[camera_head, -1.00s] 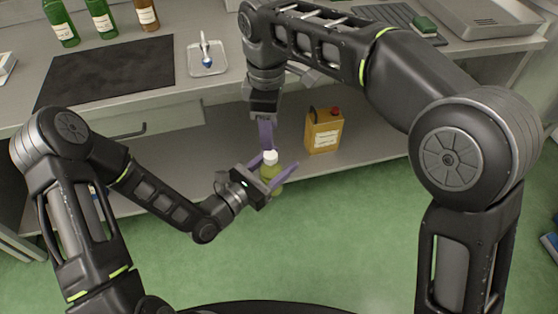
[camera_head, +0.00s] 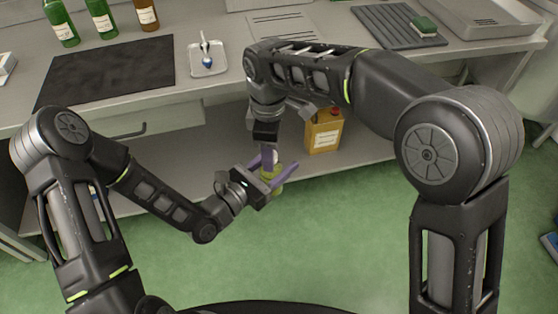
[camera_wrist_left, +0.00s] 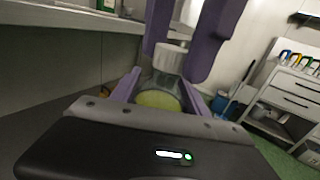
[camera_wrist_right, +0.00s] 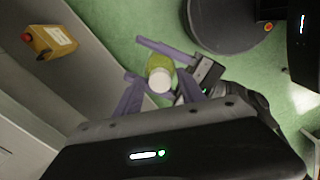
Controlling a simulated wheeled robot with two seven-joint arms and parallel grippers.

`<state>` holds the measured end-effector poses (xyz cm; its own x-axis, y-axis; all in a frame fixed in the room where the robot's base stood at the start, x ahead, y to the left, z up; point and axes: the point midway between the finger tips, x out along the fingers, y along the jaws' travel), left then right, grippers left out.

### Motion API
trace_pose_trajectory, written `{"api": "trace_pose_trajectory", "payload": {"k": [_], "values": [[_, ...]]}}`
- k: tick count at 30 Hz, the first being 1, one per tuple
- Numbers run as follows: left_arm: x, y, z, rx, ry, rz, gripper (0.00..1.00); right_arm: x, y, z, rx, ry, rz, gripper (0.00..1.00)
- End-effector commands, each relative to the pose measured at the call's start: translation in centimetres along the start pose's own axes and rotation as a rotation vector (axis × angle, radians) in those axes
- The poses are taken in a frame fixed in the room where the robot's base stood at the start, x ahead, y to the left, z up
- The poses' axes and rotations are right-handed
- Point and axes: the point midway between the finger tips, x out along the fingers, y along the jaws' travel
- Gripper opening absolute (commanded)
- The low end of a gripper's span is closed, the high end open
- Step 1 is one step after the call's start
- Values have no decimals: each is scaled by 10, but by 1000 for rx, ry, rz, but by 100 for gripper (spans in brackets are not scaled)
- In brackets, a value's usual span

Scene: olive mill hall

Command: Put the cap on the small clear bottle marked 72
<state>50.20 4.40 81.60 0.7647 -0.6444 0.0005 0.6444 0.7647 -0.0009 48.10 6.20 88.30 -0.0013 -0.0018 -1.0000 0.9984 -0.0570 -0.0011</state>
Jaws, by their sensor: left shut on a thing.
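My left gripper (camera_head: 272,176) is shut on a small clear bottle (camera_wrist_left: 166,82) with yellow-green liquid, held upright in front of the lower shelf. The bottle also shows in the head view (camera_head: 270,173). A white cap (camera_wrist_left: 170,57) sits at the top of the bottle; how firmly it is seated I cannot tell. It also shows in the right wrist view (camera_wrist_right: 160,80). My right gripper (camera_wrist_right: 160,74) comes down from above, open, its purple fingers apart on either side of the cap. No marking on the bottle is readable.
A yellow canister (camera_head: 323,131) with a red cap stands on the lower shelf just right of the grippers. On the worktop are a dark mat (camera_head: 110,70), a white tray (camera_head: 208,62) and green bottles (camera_head: 101,18). The green floor in front is clear.

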Motion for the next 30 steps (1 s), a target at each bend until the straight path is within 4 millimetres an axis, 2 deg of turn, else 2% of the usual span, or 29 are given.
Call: {"api": "trace_pose_trajectory", "payload": {"k": [2, 16, 26, 30], "values": [[0, 0, 1, 1, -2, 0, 0, 0, 0, 0, 0, 0, 0, 39], [0, 0, 1, 1, -2, 0, 0, 0, 0, 0, 0, 0, 0, 1], [0, 0, 1, 1, -2, -1, 0, -1, 0, 0, 5, 0, 0, 0], [0, 0, 1, 1, -2, -1, 0, 0, 0, 0, 119, 0, 1, 0]]}}
